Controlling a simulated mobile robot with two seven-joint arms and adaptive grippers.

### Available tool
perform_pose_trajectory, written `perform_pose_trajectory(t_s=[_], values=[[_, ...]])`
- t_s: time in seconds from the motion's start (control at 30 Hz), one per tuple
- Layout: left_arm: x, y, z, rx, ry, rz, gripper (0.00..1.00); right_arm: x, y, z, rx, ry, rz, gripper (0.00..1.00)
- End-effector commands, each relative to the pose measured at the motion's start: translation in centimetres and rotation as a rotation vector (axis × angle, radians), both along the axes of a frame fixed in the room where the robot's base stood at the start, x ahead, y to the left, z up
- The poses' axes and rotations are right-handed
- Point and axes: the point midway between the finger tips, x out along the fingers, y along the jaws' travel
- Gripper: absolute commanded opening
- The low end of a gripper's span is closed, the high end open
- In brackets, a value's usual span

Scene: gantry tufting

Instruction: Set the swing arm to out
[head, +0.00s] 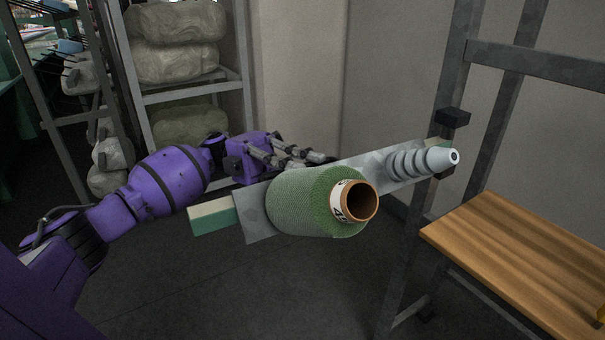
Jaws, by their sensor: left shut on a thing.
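The swing arm (358,164) is a flat grey metal plate that reaches out to the left from an upright frame post. A green yarn cone (305,200) with a brown hollow core sits on it, its open end towards me. A grey ribbed peg (425,161) stands bare near the post. A green and cream block (212,216) shows at the plate's left end. My purple left gripper (318,159) is behind the cone, its fingers shut at the plate's upper edge. The cone and plate partly hide the contact. My right gripper is out of view.
A wooden tabletop (520,250) stands at the right, by the grey metal frame (455,80). A shelf rack with wrapped pale bundles (175,40) is behind my left arm. The dark floor in front of the swing arm is clear.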

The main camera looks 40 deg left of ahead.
Motion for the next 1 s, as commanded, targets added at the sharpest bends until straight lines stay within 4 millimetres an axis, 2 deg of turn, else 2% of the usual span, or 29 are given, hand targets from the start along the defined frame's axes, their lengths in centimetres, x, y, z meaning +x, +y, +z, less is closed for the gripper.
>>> perform_pose_trajectory(t_s=[0.7,0.73,0.87,1.0], values=[[0.21,0.27,-0.3,0.004,0.009,-0.013,0.0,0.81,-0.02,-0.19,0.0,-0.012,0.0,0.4],[0.21,0.27,-0.3,0.004,0.009,-0.013,0.12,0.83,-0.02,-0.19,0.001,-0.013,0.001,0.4],[0.21,0.27,-0.24,0.003,0.007,-0.013,0.29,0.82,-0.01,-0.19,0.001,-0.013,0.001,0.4],[0.22,0.27,-0.14,0.001,0.004,-0.013,0.29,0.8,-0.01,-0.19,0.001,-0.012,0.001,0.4]])
